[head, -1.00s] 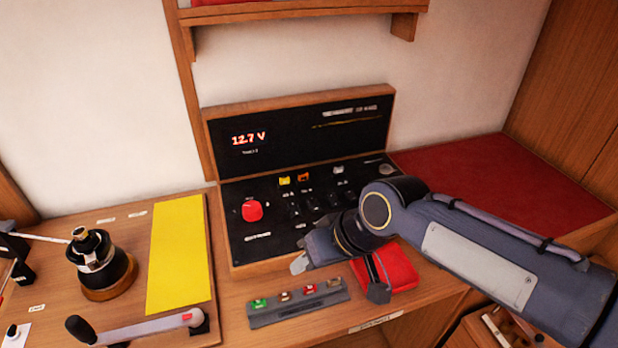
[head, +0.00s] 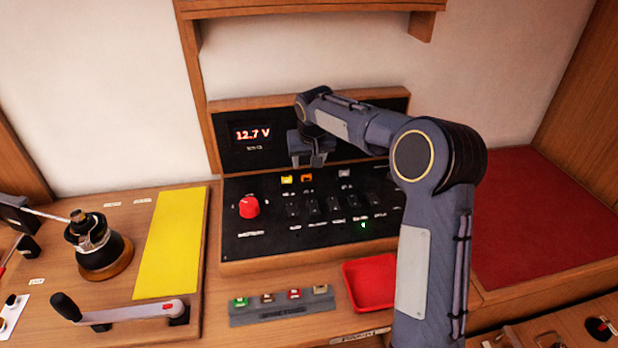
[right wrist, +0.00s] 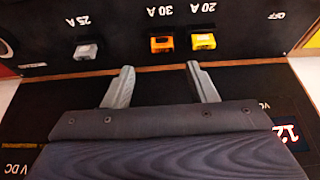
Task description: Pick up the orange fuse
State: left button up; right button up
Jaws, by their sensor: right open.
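The orange fuse (head: 306,178) sits in the black panel, just right of a yellow fuse (head: 287,180). In the right wrist view, which is upside down, the orange fuse (right wrist: 162,44) is under the "30 A" label, and the yellow fuse (right wrist: 202,41) is under "20 A". My right gripper (head: 308,161) hangs above the panel close behind the orange fuse. Its jaws are open and empty; in the wrist view the fingers (right wrist: 160,74) point towards the orange fuse, which lies beyond the tips and between their lines. My left gripper is not in view.
A pale fuse (head: 344,174) sits further right on the panel, with "25 A" in the wrist view. A red knob (head: 249,207) and switches (head: 313,207) stand nearby. A fuse strip (head: 282,309) and red tray (head: 371,285) lie in front. The upright display (head: 252,134) stands behind.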

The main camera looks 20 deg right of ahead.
aim_at(306, 174)
jog(key=x, duration=0.3)
jog(key=p+x, duration=0.1)
jog(key=x, duration=0.1)
jog(key=shift+s+a+f, duration=0.25)
jog(key=shift+f, duration=0.15)
jog(key=c, duration=1.1)
